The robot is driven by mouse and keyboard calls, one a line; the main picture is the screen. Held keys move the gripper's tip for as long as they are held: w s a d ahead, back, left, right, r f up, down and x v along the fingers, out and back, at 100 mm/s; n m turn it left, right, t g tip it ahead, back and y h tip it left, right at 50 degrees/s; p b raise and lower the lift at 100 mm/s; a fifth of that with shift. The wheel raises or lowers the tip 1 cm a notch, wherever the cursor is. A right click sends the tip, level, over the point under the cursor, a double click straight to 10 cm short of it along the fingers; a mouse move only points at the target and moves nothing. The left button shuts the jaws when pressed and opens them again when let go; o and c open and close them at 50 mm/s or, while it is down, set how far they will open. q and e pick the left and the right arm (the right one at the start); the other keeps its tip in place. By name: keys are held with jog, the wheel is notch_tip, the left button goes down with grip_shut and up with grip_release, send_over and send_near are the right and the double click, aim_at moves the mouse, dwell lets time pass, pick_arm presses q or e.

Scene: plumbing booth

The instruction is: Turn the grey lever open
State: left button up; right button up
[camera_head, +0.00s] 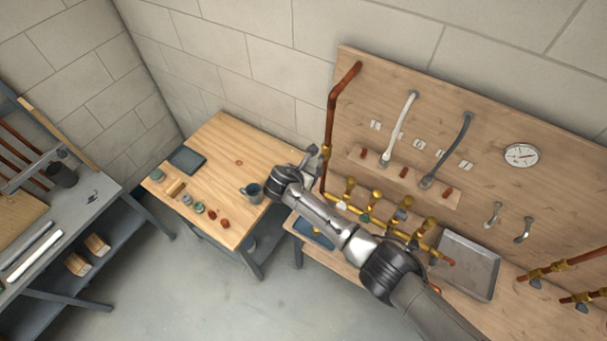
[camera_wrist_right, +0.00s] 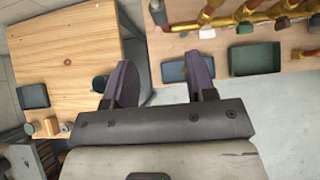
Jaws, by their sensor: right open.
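A brass manifold (camera_head: 377,225) runs along the bench below the wooden board, with several small valve levers. A grey lever (camera_head: 400,215) sits on it, right of a white lever (camera_head: 341,205) and a green lever (camera_head: 365,217). My right gripper (camera_wrist_right: 160,78) is open and empty, left of the manifold and apart from the levers. In the head view its arm crosses in front of part of the manifold. My left gripper is out of view.
A wooden table (camera_head: 215,150) with a mug (camera_head: 252,192) and small items stands left of the bench. A metal tray (camera_head: 468,265) lies right of the manifold. A copper pipe (camera_head: 332,120) rises at the board's left edge. Pipes with dark levers (camera_head: 534,283) are at far right.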

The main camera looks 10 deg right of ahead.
jog(key=shift+s+a+r, duration=0.35)
jog(key=shift+r, duration=0.1)
jog(key=shift+r, duration=0.1)
jog(key=p+v, duration=0.2)
jog(key=v, duration=0.1)
jog(key=shift+s+a+r, duration=0.1)
jog(key=shift+a, duration=0.05)
dwell(0.5)
notch_tip(320, 180, up, 13)
dwell(1.0)
dwell(0.5)
